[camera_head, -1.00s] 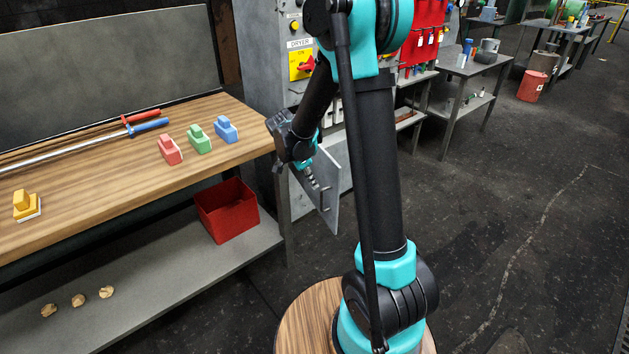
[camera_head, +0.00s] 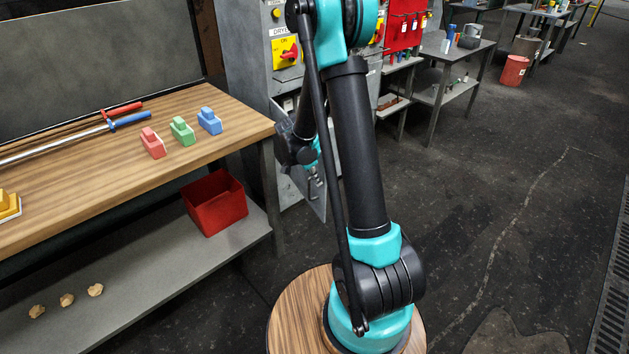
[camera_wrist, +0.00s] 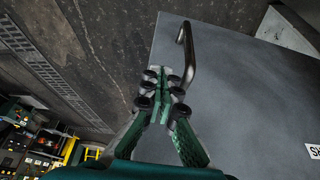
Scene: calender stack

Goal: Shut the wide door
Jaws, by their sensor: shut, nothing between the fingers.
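The wide door is a grey metal panel (camera_wrist: 240,100) with a dark bar handle (camera_wrist: 187,55) near its edge in the wrist view. In the head view the door (camera_head: 315,190) hangs open from the grey cabinet, partly hidden behind my arm. My gripper (camera_wrist: 165,88) is shut and empty. Its fingertips appear over the door face close to the handle's lower end; I cannot tell whether they touch. In the head view my gripper (camera_head: 314,172) is small and partly hidden, beside the door.
The grey cabinet (camera_head: 255,70) carries a dryer switch. A wooden bench (camera_head: 130,165) with coloured blocks stands at the left, a red bin (camera_head: 215,205) on its lower shelf. Another table (camera_head: 455,60) stands behind. The floor at the right is open.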

